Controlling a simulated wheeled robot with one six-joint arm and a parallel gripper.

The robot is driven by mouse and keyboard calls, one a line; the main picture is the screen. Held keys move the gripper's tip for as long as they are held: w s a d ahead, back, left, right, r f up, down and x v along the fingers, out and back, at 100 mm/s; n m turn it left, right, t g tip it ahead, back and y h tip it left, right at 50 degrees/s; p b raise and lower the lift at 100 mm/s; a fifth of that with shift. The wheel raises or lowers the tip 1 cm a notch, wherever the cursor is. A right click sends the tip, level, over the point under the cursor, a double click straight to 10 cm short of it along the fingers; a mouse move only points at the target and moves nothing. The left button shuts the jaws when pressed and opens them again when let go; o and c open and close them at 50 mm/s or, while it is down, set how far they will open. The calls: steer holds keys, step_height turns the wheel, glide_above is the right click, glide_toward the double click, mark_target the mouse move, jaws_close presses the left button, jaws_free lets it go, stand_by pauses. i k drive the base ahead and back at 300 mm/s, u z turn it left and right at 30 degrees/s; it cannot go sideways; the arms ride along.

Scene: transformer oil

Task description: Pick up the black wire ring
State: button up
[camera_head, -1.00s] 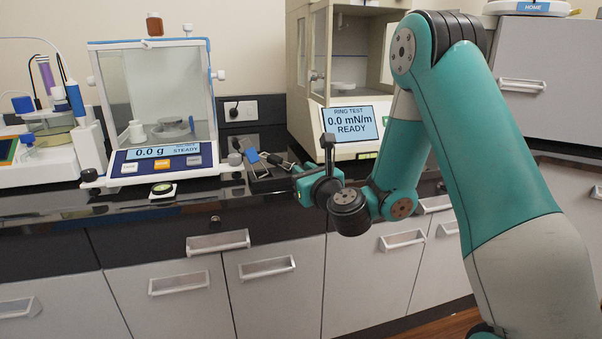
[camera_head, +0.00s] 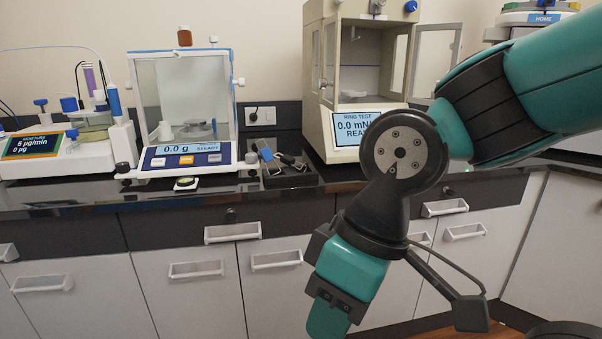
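A dark tray (camera_head: 308,181) sits on the black counter between the two instruments. On it lie a small blue-ended piece (camera_head: 266,154) and thin dark and metal pieces. They are too small for me to tell whether one is the black wire ring. My gripper (camera_head: 328,318) hangs low in front of the drawers, well below and in front of the tray. It points down, seen from its side, with its lower end near the bottom edge. I cannot see a gap between its fingers or anything held.
A balance (camera_head: 185,158) reading 0.0 g stands left of the tray. A ring-test instrument (camera_head: 318,100) with an open side door (camera_head: 436,60) stands to the right, its screen partly hidden by my arm. A moisture instrument (camera_head: 40,145) is at far left. The counter's front strip is mostly clear.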

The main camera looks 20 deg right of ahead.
mark_target(288, 160)
steer(key=z, duration=0.65)
steer(key=k, duration=0.1)
steer(key=u, duration=1.5)
steer(key=i, duration=1.4)
steer(key=z, duration=0.85)
